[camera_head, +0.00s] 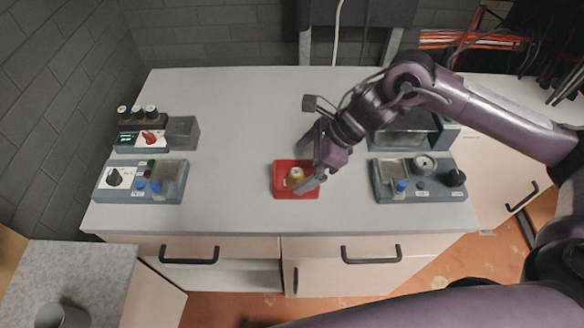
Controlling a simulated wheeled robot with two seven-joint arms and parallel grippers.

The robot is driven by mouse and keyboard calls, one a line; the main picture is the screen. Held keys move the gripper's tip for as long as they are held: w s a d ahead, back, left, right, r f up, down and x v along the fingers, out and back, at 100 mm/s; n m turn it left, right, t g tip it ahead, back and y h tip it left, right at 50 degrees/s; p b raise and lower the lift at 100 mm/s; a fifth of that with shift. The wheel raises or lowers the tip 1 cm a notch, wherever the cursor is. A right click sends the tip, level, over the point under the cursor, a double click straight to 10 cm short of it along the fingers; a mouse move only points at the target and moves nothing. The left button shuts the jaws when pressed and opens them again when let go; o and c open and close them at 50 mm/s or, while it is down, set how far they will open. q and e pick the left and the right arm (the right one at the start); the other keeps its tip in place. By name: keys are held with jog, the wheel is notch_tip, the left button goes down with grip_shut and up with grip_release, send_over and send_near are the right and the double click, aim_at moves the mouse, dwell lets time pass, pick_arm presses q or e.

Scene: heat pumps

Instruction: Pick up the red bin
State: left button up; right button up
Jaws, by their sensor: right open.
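The red bin (282,189) is a small shallow tray on the pale countertop, near the middle. A round tan and whitish item (294,177) lies in it. My right gripper (306,187) comes in from the right and is over the bin's right side. It is open, and its fingers cover part of the bin's right side. I cannot tell whether a finger touches the bin. My left gripper is not in view.
Control boxes with knobs stand at the left (140,181) and right (420,180) of the countertop (235,120). Black drawer handles (189,261) project from the front. The counter left of the bin is clear. A grey cup (62,316) stands at lower left.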

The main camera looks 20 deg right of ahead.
aim_at(301, 171)
jog(key=shift+d+r+n, duration=0.15)
jog(key=shift+d+n, duration=0.15)
jog(key=shift+d, duration=0.35)
jog(key=shift+f, duration=0.25)
jog(key=p+x, duration=0.1)
jog(key=x, duration=0.2)
jog(key=p+x, duration=0.1)
jog(key=x, duration=0.2)
jog(key=shift+s+d+f+p, duration=0.1)
jog(key=shift+d+f+p, duration=0.2)
jog(key=shift+f+p, duration=0.1)
jog(key=shift+a+f, duration=0.15)
jog(key=shift+f, duration=0.2)
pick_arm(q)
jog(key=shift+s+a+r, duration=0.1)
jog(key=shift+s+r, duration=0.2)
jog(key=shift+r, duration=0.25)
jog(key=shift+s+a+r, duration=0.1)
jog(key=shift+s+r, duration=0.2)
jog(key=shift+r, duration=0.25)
pick_arm(e)
jog(key=shift+c, duration=0.3)
jog(key=c, duration=1)
jog(key=shift+r, duration=0.1)
jog(key=shift+c, duration=0.7)
jog(key=shift+w, duration=0.2)
